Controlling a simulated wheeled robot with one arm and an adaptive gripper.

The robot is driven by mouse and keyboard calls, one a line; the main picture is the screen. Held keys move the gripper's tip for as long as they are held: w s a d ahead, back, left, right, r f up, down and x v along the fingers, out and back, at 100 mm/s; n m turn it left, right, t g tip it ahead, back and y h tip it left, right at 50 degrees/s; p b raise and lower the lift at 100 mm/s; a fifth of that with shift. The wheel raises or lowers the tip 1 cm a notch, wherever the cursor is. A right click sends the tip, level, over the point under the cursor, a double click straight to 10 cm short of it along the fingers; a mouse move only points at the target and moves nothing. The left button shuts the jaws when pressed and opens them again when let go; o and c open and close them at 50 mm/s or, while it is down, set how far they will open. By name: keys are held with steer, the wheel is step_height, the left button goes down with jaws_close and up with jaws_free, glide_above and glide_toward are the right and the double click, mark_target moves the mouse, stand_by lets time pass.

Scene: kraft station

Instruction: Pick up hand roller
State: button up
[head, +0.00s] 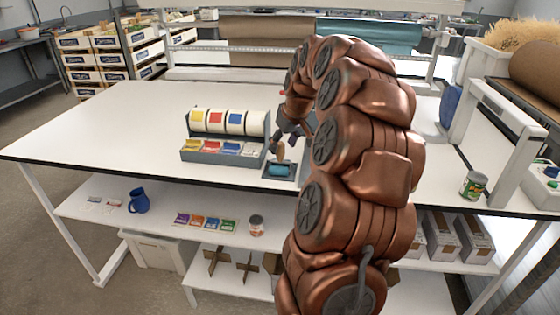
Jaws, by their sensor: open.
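What looks like the hand roller (280,153) stands by a small grey-blue tray (300,174) on the white table, near its front edge. Its tan handle points up, and a blue part (280,169) shows low in the tray. I cannot tell whether that blue part is the roller itself or ink. My gripper (287,142) hangs down from my copper arm, close above and beside the handle. It is open. The fingers are small and partly dark, so I cannot tell whether they touch the handle.
A grey rack (224,157) with tape rolls and coloured packs stands just left of the tray. A green can (473,185) and a blue disc (450,104) are at the right. The left table top is clear. A blue mug (138,201) sits on the lower shelf.

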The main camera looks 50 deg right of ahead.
mark_target(280, 157)
steer(key=p+x, duration=0.1)
steer(key=x, duration=0.2)
steer(key=shift+w+f, duration=0.1)
steer(key=shift+f, duration=0.2)
steer(key=shift+r, duration=0.1)
jaws_close()
